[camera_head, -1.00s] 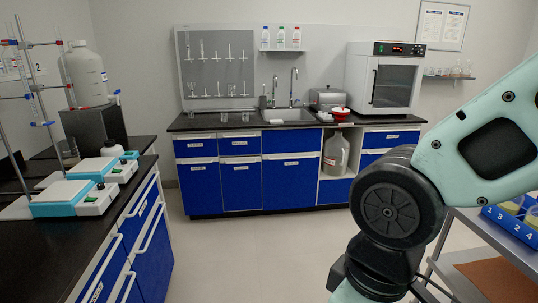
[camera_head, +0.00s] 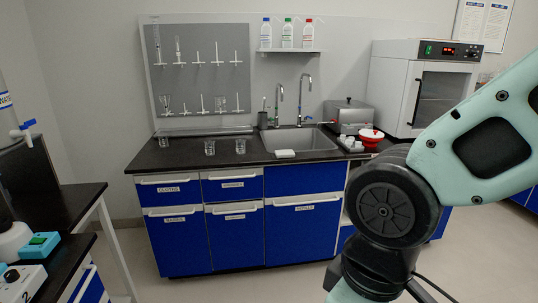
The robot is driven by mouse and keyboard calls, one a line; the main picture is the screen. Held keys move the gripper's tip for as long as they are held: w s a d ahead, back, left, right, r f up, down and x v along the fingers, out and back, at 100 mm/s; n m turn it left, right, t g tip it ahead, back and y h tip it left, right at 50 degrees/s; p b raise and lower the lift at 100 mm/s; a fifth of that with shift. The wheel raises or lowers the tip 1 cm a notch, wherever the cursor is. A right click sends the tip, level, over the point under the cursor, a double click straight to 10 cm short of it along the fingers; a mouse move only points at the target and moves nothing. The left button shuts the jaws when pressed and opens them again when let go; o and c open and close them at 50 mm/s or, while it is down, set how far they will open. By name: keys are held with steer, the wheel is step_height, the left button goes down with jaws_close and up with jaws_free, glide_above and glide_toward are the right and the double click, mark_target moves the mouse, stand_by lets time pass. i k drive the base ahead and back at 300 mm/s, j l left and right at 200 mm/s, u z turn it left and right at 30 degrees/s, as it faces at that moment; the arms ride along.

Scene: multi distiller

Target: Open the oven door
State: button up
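The oven (camera_head: 390,88) is a white box on the right end of the back counter, with a red-digit display on its top panel. Its door (camera_head: 442,92) has a dark glass window and faces me, slightly to the left; it looks shut. A dark vertical handle (camera_head: 416,101) runs along the door's left edge. My arm crosses the right side of the view and covers the lower right of the oven. My gripper is out of view, so its state does not show.
The back counter (camera_head: 190,152) holds a sink (camera_head: 298,140), beakers, a metal box (camera_head: 346,112) and a red-and-white bowl (camera_head: 371,136). Blue cabinets stand below. A side bench (camera_head: 62,205) with instruments is close on the left. Grey floor lies open between bench and counter.

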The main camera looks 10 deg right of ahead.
mark_target(432, 89)
steer(key=i+z, duration=0.25)
steer(key=i, duration=0.6)
steer(key=i+j+z, duration=0.1)
steer(key=i+z, duration=0.2)
steer(key=i, duration=0.55)
